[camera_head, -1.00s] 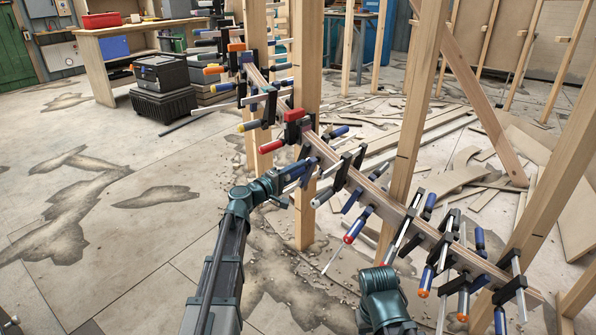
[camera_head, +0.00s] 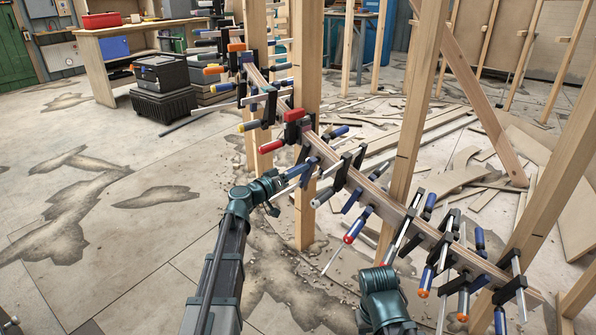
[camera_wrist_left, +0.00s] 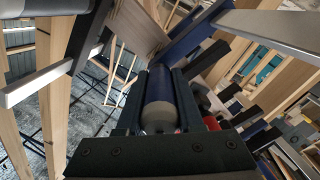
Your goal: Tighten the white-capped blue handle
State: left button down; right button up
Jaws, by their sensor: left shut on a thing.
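The blue handle with a pale white-grey cap (camera_wrist_left: 160,105) lies between the two dark fingers of my left gripper (camera_wrist_left: 158,110) in the left wrist view, its capped end toward the camera. In the head view my left gripper (camera_head: 281,190) is at the near side of the curved wooden stringer (camera_head: 325,152), shut around the lower end of the blue handle (camera_head: 298,170). The gripper hides part of the cap there. Only a teal link of my right arm shows at the bottom; its gripper does not show.
Several other clamps with red, blue and orange handles line the stringer, including a red handle (camera_head: 271,146) just above and a red-capped one (camera_head: 356,226) to the right. Wooden posts (camera_head: 306,80) stand close behind. The floor to the left is open.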

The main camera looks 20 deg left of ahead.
pick_arm(q)
jog(key=m, duration=0.6)
jog(key=shift+s, duration=0.1)
jog(key=shift+m, duration=0.3)
dwell(0.4)
jog(key=c, duration=0.5)
grip_release()
jog(key=shift+c, duration=0.2)
jog(key=v, duration=1.3)
jog(key=shift+s+a, duration=0.25)
jog(key=shift+s, duration=0.05)
jog(key=v, duration=0.3)
